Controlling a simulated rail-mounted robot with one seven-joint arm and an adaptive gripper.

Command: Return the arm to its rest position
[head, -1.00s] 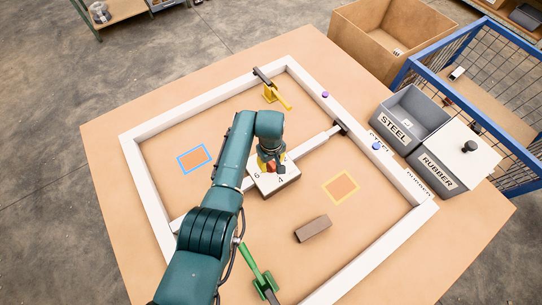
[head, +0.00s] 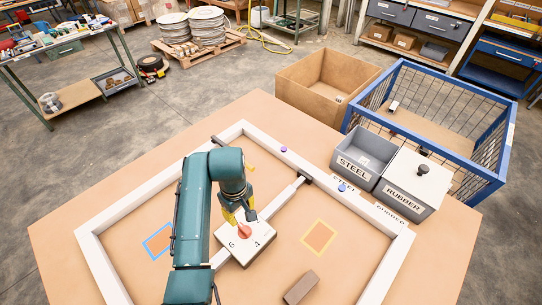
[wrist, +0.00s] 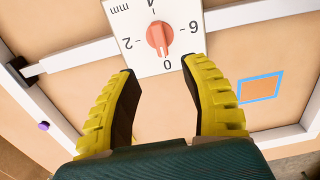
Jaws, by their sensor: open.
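My gripper (head: 239,212) is at the end of my green arm, over the middle of the framed board. In the wrist view its two yellow fingers (wrist: 162,108) are spread apart with nothing between them. A white dial box (head: 258,242) with an orange-red knob (head: 243,230) sits on the cross rail, just beyond the fingertips. In the wrist view the knob (wrist: 159,36) shows clear of the fingers, with the marks 2, 0 and 6 around it.
A white frame (head: 375,262) borders the board. A brown block (head: 300,288), a yellow-edged square (head: 319,238) and a blue-edged square (head: 158,241) lie inside it. A STEEL bin (head: 362,160), a lidded RUBBER bin (head: 407,190) and a blue cage (head: 470,168) stand at the right.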

